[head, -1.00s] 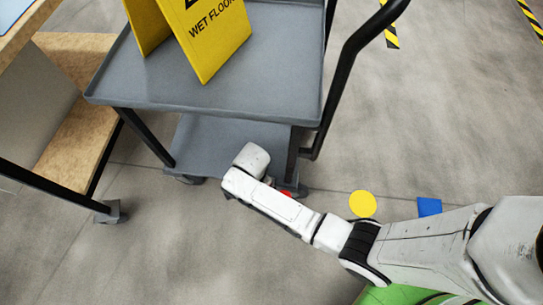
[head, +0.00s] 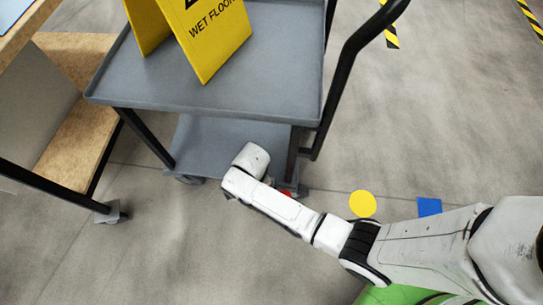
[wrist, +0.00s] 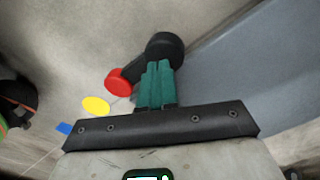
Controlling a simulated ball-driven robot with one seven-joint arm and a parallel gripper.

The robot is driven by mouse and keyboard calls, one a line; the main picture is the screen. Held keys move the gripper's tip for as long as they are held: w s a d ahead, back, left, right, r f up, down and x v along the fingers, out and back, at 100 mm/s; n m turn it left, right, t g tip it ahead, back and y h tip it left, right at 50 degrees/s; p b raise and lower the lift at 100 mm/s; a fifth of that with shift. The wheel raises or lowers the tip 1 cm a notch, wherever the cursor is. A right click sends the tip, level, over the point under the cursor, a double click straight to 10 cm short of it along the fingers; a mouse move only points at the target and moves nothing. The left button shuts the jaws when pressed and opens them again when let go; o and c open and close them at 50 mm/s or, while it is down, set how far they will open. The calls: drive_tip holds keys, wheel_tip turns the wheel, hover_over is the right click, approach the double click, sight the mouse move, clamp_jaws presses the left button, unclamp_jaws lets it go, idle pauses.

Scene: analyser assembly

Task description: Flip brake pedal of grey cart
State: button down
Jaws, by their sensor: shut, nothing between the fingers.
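The grey cart (head: 215,82) stands at the upper middle of the head view, with a black handle (head: 345,80) on its right. Its red brake pedal (wrist: 118,80) shows at a black caster (wrist: 165,47) in the wrist view. A bit of the red pedal also shows beside my arm in the head view (head: 286,193). My gripper (wrist: 158,68) has teal fingers, shut and empty. In the wrist view the fingertips overlap the caster, just right of the red pedal. I cannot tell whether they touch it. In the head view my arm hides the fingers.
A yellow wet floor sign (head: 208,40) stands on the cart's top shelf. A wooden-shelved bench (head: 75,135) on a caster is at the left. A yellow disc (head: 362,204) and a blue square (head: 429,206) lie on the floor to the right. The floor at lower left is clear.

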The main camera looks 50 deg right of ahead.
drive_tip(key=shift+f+b, duration=0.95)
drive_tip(key=shift+f, duration=0.5)
idle(1.1)
drive_tip(key=shift+r, duration=0.1)
wheel_tip(320, 180, up, 7)
drive_tip(key=p, duration=0.7)
idle(0.8)
